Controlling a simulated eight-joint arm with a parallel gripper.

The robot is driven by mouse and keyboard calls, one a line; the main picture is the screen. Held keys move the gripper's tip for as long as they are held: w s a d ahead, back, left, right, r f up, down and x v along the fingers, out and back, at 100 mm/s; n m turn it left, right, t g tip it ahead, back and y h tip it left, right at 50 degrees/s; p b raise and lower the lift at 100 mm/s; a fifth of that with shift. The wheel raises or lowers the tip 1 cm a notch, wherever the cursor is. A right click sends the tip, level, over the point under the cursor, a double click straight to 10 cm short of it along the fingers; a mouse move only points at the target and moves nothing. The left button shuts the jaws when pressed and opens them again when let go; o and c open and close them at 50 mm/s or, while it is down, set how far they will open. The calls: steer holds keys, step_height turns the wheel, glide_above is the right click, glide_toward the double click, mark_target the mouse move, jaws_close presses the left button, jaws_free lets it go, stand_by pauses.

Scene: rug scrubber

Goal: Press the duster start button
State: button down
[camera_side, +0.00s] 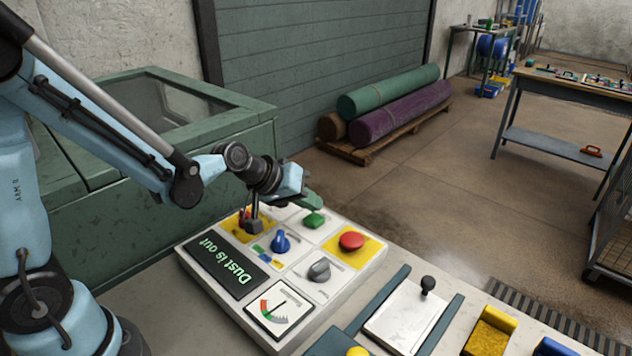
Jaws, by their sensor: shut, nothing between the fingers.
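The control panel (228,292) is a pale slab with a lit sign (220,268) reading "Dust is out". A green button (313,219) sits near its far edge, with another green piece just above it. I cannot read a label that marks the duster start button. My gripper (253,226) appears as dark, shut fingers pointing down over a yellow plate (236,231) at the panel's far left. The green button is to its right, apart from it. Small red parts show beside the fingers. Whether the fingertips touch the panel cannot be told. My wrist hides part of the panel behind it.
A blue knob (281,243), a grey knob (319,271), a red button (351,241) and a dial gauge (280,310) crowd the panel. A slide plate with a black-knobbed handle (427,285) lies to the right. A green machine housing (150,215) stands behind my arm.

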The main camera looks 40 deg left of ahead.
mark_target(309, 218)
steer(key=shift+r, duration=0.1)
steer(key=shift+r, duration=2.4)
steer(key=s+m, duration=0.1)
steer(key=s, duration=0.1)
steer(key=s+r+m, duration=0.1)
steer(key=s, duration=0.2)
steer(key=s+r+g+y, duration=0.1)
steer(key=s, duration=0.1)
steer(key=shift+s+a+m, duration=0.2)
steer(key=shift+a+m, duration=0.15)
steer(key=shift+m, duration=0.05)
steer(key=s+a+m+y, duration=0.1)
steer(key=s+m, duration=0.1)
steer(key=s, duration=0.5)
steer(key=shift+s+a+f+m+g+y, duration=0.15)
steer(key=shift+a+f+m+g+y, duration=0.15)
steer(key=shift+a+g+y, duration=0.1)
